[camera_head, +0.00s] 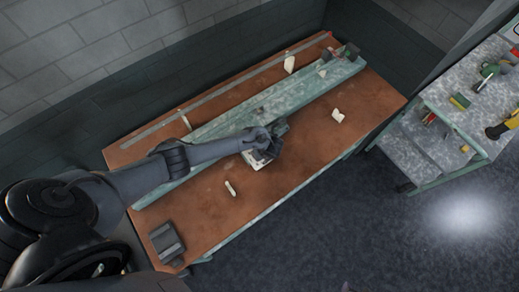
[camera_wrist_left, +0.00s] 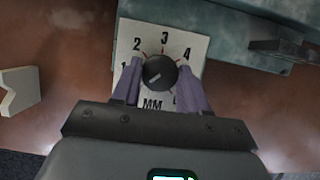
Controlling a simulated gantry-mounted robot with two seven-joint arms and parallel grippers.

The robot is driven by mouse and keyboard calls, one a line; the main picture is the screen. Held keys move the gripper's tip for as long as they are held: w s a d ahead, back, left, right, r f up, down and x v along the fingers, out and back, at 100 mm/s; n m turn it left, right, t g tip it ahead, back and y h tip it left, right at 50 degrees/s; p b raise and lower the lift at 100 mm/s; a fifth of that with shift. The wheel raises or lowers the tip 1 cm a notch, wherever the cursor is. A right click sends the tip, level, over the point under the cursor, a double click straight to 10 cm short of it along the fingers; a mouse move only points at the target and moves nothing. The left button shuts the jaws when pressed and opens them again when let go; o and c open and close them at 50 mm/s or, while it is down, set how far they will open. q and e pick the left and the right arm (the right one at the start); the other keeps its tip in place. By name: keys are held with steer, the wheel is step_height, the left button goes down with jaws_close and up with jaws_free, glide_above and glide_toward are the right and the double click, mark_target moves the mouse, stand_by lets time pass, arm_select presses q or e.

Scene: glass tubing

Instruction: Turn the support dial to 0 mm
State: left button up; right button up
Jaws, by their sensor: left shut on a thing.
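The support dial is a black round knob (camera_wrist_left: 160,73) on a white plate (camera_wrist_left: 146,45) marked with 2, 3, 4 and MM. A pale mark on the knob lies toward its lower left. Other numbers on the plate are partly hidden by my fingers. My left gripper (camera_wrist_left: 160,76) is shut on the knob, one purple-grey finger on each side. In the head view, my left gripper (camera_head: 268,147) is over the dial plate (camera_head: 256,159) at the middle of the bench, and hides the knob. My right gripper is not in view.
The brown bench (camera_head: 365,108) carries a long grey-green rail (camera_head: 215,124) behind the dial. Pale pieces (camera_head: 338,116) (camera_head: 231,188) and a grey block (camera_head: 166,241) lie apart on the bench. A cart (camera_head: 455,120) with tools stands at right.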

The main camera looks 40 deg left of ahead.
arm_select(q)
steer(key=o, duration=1.1)
steer(key=shift+c, duration=0.2)
steer(key=w+p+v, duration=0.1)
steer(key=p+v, duration=0.1)
steer(key=v, duration=0.8)
steer(key=shift+s+r+p, duration=0.4)
steer(key=shift+s, duration=0.1)
steer(key=shift+d, duration=0.1)
